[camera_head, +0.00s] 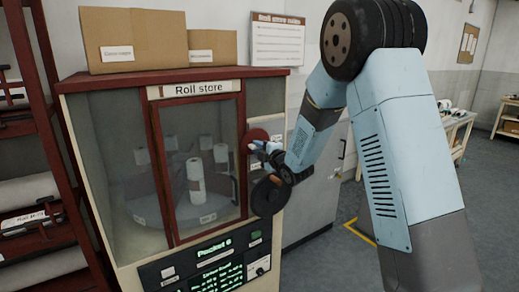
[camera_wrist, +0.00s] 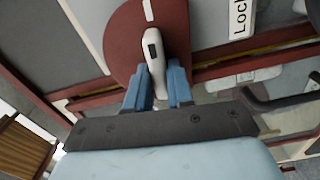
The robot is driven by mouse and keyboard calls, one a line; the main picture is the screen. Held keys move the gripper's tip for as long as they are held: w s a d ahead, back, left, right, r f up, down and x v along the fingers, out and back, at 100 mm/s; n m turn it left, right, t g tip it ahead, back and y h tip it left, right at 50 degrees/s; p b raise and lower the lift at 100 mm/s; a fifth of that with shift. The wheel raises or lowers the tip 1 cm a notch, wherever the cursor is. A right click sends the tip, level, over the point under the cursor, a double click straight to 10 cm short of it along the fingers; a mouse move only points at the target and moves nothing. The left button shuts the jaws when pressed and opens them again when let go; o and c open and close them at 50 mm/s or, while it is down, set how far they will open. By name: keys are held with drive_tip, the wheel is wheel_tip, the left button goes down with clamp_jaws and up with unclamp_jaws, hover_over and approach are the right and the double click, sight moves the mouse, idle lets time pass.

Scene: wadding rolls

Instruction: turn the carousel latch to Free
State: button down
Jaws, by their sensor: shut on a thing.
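The carousel latch is a round dark red disc (camera_wrist: 120,38) with a white lever (camera_wrist: 153,48) across it, filling the upper middle of the wrist view. My gripper (camera_wrist: 160,75) has its two blue fingers on either side of the lever and is shut on it. A white label beginning "Lock" (camera_wrist: 241,18) sits right of the disc, partly cut off. In the head view the red disc (camera_head: 258,135) is on the right front of the roll store cabinet (camera_head: 170,78), and my gripper (camera_head: 262,147) is at it, its fingers partly hidden. No "Free" label is readable.
Behind the glass door (camera_head: 215,130), white rolls (camera_head: 195,178) stand on a round carousel (camera_head: 160,205). A control panel (camera_head: 210,262) is below. Cardboard boxes (camera_head: 133,38) sit on top. A dark red rack (camera_head: 30,120) stands at the left; open floor lies at the right.

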drive_tip(key=shift+s+f+n, duration=0.1)
drive_tip(key=shift+f+n, duration=0.2)
drive_tip(key=shift+n, duration=0.2)
drive_tip(key=shift+f, duration=0.1)
drive_tip(key=c, duration=1.1)
unclamp_jaws()
drive_tip(key=shift+r, duration=0.2)
drive_tip(key=v, duration=1.3)
drive_tip(key=shift+s+d+f, duration=0.1)
drive_tip(key=shift+s+d, duration=0.15)
